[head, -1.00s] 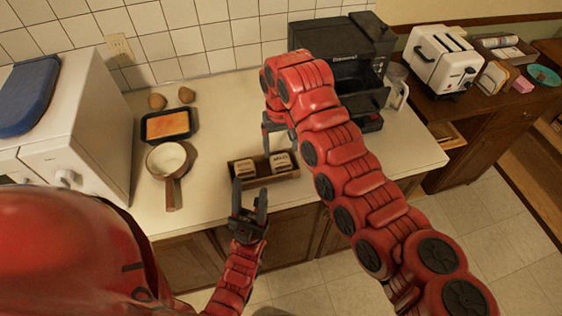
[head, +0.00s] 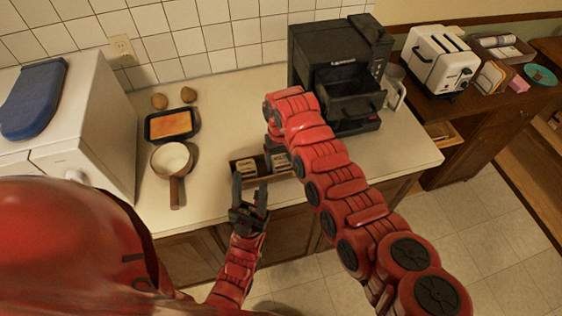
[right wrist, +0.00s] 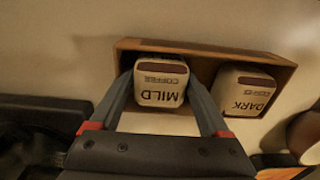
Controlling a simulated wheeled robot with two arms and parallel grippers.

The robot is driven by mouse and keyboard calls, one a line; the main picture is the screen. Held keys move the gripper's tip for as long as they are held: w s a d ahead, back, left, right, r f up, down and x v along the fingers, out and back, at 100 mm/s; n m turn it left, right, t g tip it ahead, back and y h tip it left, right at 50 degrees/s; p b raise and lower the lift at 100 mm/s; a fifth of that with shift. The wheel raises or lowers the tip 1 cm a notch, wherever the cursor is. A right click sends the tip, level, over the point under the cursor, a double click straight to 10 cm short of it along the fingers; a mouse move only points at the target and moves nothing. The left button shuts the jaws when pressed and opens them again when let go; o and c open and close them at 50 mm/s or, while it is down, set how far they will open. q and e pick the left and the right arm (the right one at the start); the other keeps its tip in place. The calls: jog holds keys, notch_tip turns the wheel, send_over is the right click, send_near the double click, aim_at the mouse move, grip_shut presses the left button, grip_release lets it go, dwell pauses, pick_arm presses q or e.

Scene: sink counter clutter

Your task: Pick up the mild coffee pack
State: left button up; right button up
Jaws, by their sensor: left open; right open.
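The mild coffee pack (right wrist: 161,82) is a pale pack with a brown band, labelled "MILD COFFEE". It stands in a wooden tray (right wrist: 205,54) beside the dark coffee pack (right wrist: 245,92). My right gripper (right wrist: 165,100) is open, with one finger on each side of the mild pack; whether they touch it is unclear. In the head view the mild pack (head: 281,161) is at the right of the tray, partly hidden by my right gripper (head: 273,152). My left gripper (head: 249,193) is open and empty in front of the tray.
A black coffee machine (head: 340,70) stands behind my right arm. A saucepan (head: 172,160), a baking dish (head: 171,124) and two brown eggs or similar (head: 188,95) are at the left, near a white appliance (head: 90,130). The counter between them and the tray is clear.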

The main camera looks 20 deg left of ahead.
jog(key=c, duration=0.9)
jog(key=shift+c, duration=0.4)
jog(key=shift+r, duration=0.1)
